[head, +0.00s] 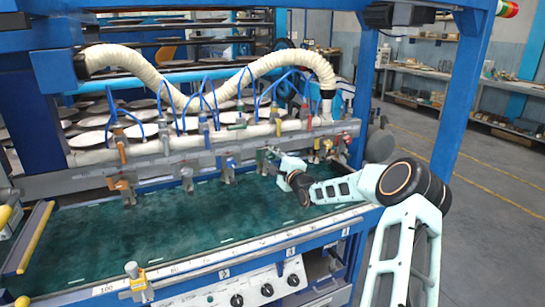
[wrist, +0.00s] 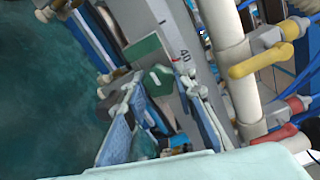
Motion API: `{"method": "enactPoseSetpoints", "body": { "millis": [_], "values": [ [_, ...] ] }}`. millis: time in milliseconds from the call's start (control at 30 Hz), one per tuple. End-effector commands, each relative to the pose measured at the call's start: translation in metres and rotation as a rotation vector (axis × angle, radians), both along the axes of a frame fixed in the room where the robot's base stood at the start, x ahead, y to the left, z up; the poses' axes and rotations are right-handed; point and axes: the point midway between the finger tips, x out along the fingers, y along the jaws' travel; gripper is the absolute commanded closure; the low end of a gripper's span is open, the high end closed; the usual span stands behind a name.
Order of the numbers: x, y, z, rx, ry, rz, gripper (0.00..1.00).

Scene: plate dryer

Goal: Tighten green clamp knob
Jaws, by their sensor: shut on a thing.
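The green clamp knob (wrist: 157,80) shows in the wrist view between the tips of my gripper's fingers (wrist: 162,84), next to a rail marked with numbers. My gripper is shut on it. A flat green piece (wrist: 144,50) lies just beyond the knob. In the head view my gripper (head: 272,153) reaches from the right to the green clamp (head: 261,161) on the long rail. The fingertips are small there, and my gripper and wrist partly hide the contact.
A yellow valve handle (wrist: 257,63) and a red one (wrist: 277,134) sit on the white pipe (wrist: 229,75). The green bed (head: 190,221) is clear.

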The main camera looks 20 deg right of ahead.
Motion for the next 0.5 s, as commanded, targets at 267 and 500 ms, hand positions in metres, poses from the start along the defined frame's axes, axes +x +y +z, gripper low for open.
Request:
{"method": "enactPoseSetpoints", "body": {
  "millis": [267, 500],
  "values": [
    [0.0001, 0.0003, -0.0002, 0.050, 0.003, 0.000, 1.00],
    [0.0001, 0.0004, -0.0002, 0.054, 0.002, 0.000, 1.00]
  ]
}}
